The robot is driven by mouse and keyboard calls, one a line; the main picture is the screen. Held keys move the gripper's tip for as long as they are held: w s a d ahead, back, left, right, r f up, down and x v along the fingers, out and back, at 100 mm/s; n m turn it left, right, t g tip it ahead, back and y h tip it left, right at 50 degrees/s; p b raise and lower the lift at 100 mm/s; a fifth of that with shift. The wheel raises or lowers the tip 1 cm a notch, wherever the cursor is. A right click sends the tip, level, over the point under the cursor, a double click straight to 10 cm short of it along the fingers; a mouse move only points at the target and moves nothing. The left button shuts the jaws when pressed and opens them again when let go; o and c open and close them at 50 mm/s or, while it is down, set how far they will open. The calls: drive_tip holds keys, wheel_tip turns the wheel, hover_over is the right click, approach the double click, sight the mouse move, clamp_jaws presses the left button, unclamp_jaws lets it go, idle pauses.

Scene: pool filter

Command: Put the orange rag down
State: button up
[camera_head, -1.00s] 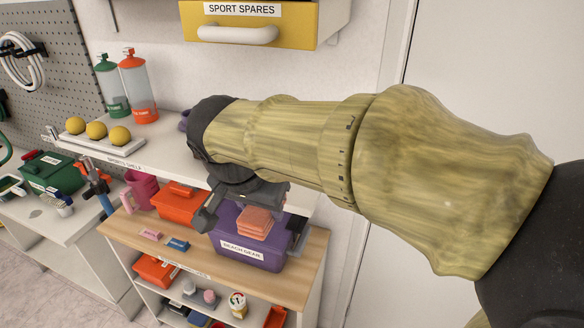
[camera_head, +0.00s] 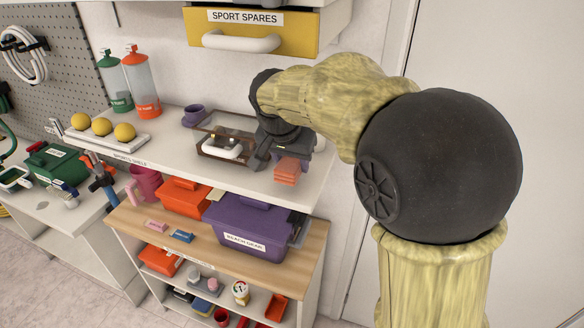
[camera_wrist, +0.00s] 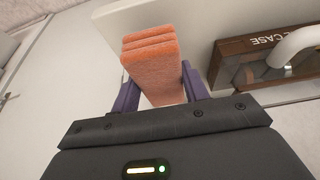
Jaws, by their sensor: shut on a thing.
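The orange rag (camera_head: 287,170) is a folded, layered salmon-orange cloth. My gripper (camera_head: 284,156) is shut on it, at the right front part of the white sports shelf (camera_head: 172,176). In the wrist view the rag (camera_wrist: 153,62) stands out between the two purple fingers of my gripper (camera_wrist: 156,88). The head view shows the rag at the shelf's front edge; I cannot tell whether it touches the shelf top.
A brown case (camera_head: 224,145) with a clear lid lies left of my gripper. The purple beach gear box (camera_head: 243,222) is below. Bare shelf lies between tray and case.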

sight(293, 168)
drive_tip(key=shift+w+d, duration=0.1)
drive_tip(key=shift+w, duration=0.1)
drive_tip(key=p+x, duration=0.1)
drive_tip(key=x, duration=0.2)
drive_tip(key=shift+f, duration=0.4)
drive_tip(key=shift+f, duration=0.2)
drive_tip(key=o, duration=1)
drive_tip(key=shift+c, duration=0.2)
drive_tip(key=shift+r, duration=0.15)
